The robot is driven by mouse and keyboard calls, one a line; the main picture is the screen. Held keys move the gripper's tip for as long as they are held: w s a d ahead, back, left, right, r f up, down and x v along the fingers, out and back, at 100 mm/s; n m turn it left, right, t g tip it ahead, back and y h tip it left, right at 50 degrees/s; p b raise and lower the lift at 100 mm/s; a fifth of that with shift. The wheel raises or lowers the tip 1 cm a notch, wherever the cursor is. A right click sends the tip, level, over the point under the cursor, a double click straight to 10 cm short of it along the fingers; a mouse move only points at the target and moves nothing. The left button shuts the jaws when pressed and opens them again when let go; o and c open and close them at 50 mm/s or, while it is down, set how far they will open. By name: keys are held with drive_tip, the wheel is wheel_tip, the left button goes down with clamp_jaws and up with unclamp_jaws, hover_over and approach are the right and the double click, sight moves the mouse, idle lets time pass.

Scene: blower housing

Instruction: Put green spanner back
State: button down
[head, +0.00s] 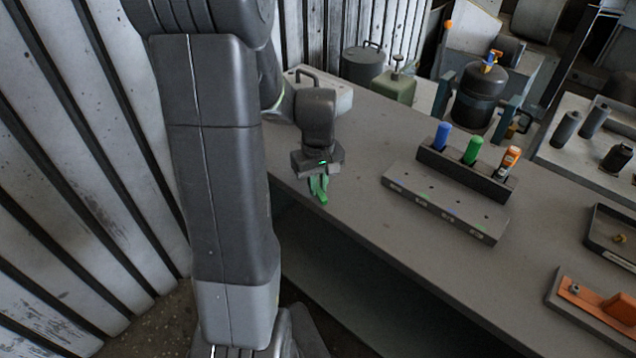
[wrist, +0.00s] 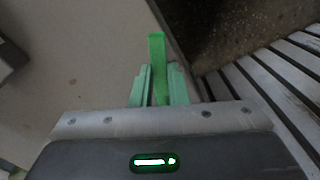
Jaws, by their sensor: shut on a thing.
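My gripper (head: 318,183) hangs near the left front edge of the grey bench. It is shut on the green spanner (head: 323,195). In the wrist view the spanner (wrist: 157,55) is a bright green bar between two pale green fingers (wrist: 158,88), sticking out past their tips. Its far end and full shape do not show clearly. A long grey block (head: 440,206) with small holes and coloured marks lies on the bench to the right of my gripper.
Behind the block, a dark rack (head: 466,172) holds upright blue (head: 442,135), green (head: 472,150) and orange (head: 508,160) tools. An orange item (head: 608,305) on a plate and a dark tray (head: 612,236) are at right. Bare bench (head: 365,165) lies between gripper and block.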

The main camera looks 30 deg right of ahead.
drive_tip(key=shift+f+b, duration=0.4)
drive_tip(key=shift+f, duration=0.25)
drive_tip(key=c, duration=0.9)
unclamp_jaws()
drive_tip(key=shift+o, duration=0.2)
drive_tip(key=shift+r, duration=0.2)
drive_tip(key=shift+r+p, duration=3.2)
drive_tip(key=shift+r, duration=0.75)
drive_tip(key=shift+f, duration=0.15)
wheel_tip(320, 180, down, 8)
drive_tip(key=b, duration=0.6)
